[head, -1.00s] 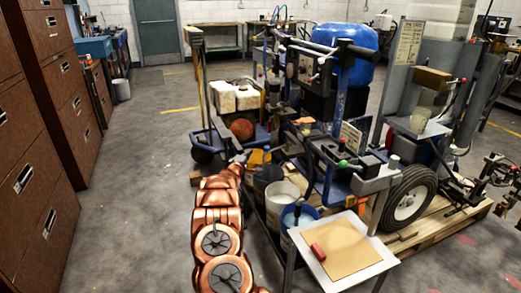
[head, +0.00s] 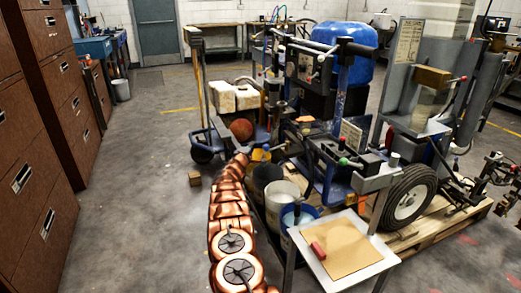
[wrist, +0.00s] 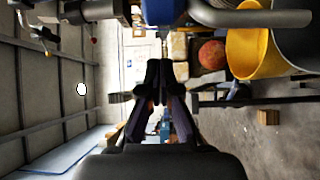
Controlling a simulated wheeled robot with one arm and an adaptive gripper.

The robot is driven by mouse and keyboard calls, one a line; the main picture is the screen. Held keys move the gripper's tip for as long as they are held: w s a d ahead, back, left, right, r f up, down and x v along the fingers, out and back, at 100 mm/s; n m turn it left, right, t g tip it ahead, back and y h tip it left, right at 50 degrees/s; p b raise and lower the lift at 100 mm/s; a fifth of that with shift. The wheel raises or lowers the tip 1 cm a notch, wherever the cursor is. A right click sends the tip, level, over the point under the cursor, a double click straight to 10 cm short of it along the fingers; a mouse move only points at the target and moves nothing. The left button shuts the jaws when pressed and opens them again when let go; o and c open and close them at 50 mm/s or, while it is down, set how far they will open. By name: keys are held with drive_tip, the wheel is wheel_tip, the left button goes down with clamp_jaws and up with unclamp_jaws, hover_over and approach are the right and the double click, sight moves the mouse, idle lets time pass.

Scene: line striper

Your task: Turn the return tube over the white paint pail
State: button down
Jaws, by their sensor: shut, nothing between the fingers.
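My gripper (wrist: 160,72) is shut and empty in the wrist view, its dark fingers together in the middle. In the head view my copper arm reaches forward to the left side of the striper, and I cannot make out the fingers there. A whitish pail (head: 281,191) stands on the striper's near side. Beside it is a blue pail (head: 300,217) with pale contents; I cannot tell which is the white paint pail. A blue-grey tube (wrist: 250,18) crosses the top of the wrist view, apart from the fingers; I cannot tell whether it is the return tube.
A yellow pail (wrist: 250,50) is close on the right in the wrist view. A dark bucket (head: 265,174) stands behind the whitish pail. A table with a brown board (head: 338,248) stands in front. A small box (head: 195,178) lies on the floor. Open floor is left of my arm.

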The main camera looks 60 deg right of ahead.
drive_tip(key=shift+w+d, duration=0.1)
drive_tip(key=shift+d, duration=0.3)
drive_tip(key=shift+d+b, duration=0.15)
drive_tip(key=shift+b, duration=0.15)
drive_tip(key=shift+s, duration=0.5)
drive_tip(key=shift+s+a+f, duration=0.1)
drive_tip(key=shift+s+a, duration=0.1)
drive_tip(key=shift+s, duration=1.2)
drive_tip(key=shift+s+b, duration=0.2)
drive_tip(key=shift+b, duration=0.1)
